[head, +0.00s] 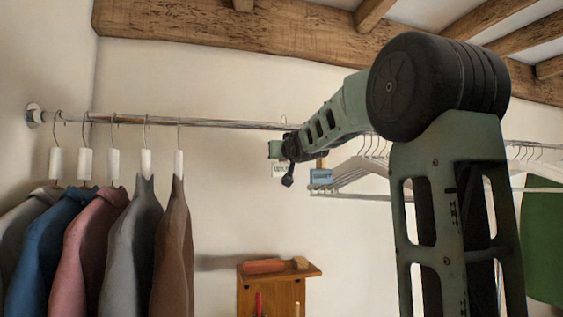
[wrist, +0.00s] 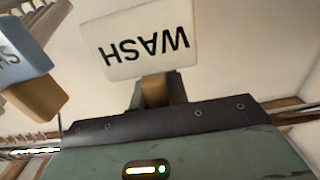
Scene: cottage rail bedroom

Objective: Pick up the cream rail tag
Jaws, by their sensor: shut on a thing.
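The cream rail tag (wrist: 137,62) reads "WASH", upside down in the wrist view. My gripper (wrist: 158,92) is shut on it, with the dark fingers at the tag's lower edge in that view. In the head view, my gripper (head: 287,158) is at the rail and the cream tag (head: 279,171) shows as a small pale card beside it.
A blue tag (head: 321,176) hangs close on the right; it also shows in the wrist view (wrist: 14,55). The metal rail (head: 220,123) carries several garments (head: 115,245) at left and white hangers (head: 365,170) at right. A wooden shelf (head: 278,278) stands below.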

